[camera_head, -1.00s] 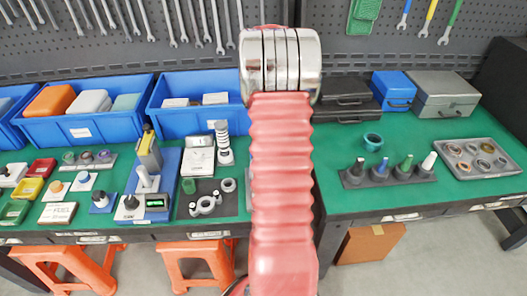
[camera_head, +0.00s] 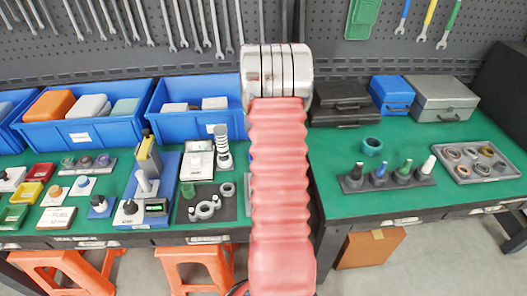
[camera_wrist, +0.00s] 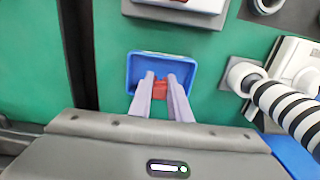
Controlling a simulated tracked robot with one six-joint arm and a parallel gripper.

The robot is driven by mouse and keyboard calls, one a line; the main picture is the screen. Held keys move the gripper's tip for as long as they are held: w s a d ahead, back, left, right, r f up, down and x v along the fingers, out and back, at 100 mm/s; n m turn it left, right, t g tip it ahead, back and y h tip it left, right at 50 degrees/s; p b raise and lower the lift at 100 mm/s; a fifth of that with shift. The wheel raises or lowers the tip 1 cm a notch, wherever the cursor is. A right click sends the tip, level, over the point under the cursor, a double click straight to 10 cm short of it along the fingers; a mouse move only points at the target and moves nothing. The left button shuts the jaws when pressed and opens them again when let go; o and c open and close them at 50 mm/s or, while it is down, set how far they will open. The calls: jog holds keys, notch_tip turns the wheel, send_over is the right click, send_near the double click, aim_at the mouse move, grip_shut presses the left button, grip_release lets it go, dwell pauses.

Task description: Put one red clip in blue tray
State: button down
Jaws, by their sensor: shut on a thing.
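The blue tray (camera_wrist: 188,65) shows in the wrist view on the green table, a small shallow tray with raised walls. My gripper (camera_wrist: 161,80) is over the tray, its two pale fingers reaching inside the tray's outline. It is shut on a red clip (camera_wrist: 160,90), which shows between the fingers. I cannot tell whether the clip touches the tray floor. In the head view my red arm hides the gripper, the clip and most of the tray.
A black-and-white striped cylinder (camera_wrist: 285,108) and a white device stand right of the tray in the wrist view. In the head view, large blue bins (camera_head: 190,118) stand at the back, and a rack of colored-tipped pieces (camera_head: 390,180) stands on the right.

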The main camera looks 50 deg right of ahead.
jog(key=shift+f, duration=0.6)
jog(key=shift+f, duration=0.15)
jog(key=c, duration=1.6)
grip_release()
jog(key=shift+c, duration=0.2)
notch_tip(320, 180, up, 12)
jog(key=shift+r, duration=0.1)
